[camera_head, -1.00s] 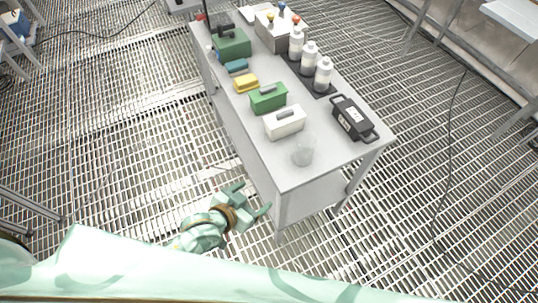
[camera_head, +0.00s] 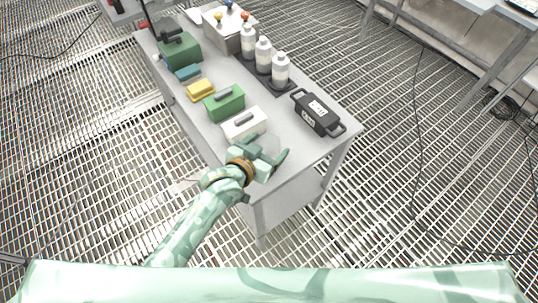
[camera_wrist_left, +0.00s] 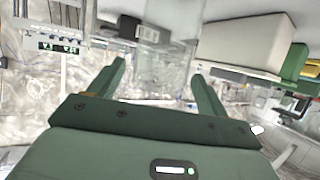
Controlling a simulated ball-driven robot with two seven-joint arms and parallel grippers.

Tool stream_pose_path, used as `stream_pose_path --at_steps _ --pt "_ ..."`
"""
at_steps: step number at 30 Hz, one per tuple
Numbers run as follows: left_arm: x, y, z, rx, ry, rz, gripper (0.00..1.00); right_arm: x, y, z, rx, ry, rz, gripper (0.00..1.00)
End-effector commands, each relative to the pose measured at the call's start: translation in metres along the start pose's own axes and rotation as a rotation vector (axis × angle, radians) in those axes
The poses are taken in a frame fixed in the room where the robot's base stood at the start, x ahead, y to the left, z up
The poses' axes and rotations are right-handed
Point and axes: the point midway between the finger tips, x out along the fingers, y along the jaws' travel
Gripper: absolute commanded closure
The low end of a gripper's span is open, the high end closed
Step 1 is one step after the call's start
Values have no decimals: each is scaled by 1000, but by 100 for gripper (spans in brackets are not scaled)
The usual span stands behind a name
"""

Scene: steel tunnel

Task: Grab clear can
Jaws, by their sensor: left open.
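The clear can (camera_head: 270,144) stands near the front end of the grey table. It is see-through and faint, partly hidden by my left gripper (camera_head: 268,151). The left gripper is open at the table's near edge, its fingers pointing at the can. In the left wrist view the clear can (camera_wrist_left: 160,72) shows upright ahead, in the gap between the two green fingers (camera_wrist_left: 159,72). Whether the fingers reach around it or touch it, I cannot tell. My right gripper is not in view.
On the table (camera_head: 309,150), a white case (camera_head: 244,124) stands close behind the can and a black handled case (camera_head: 317,112) to the right. A green case (camera_head: 224,104), a yellow box (camera_head: 201,90) and several white bottles (camera_head: 263,55) stand farther back.

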Motion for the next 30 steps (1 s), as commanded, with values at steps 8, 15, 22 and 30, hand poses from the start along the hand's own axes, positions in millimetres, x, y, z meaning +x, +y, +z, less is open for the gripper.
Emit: stream_pose_path --at_steps 8,15,22,30 --pt "32 0 3 -1 0 0 23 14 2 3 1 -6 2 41" --pt "31 0 2 -1 0 0 39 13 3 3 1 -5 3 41" --pt "31 0 2 -1 0 0 71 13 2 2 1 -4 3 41" --pt "29 0 -2 0 0 0 71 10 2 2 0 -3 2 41"
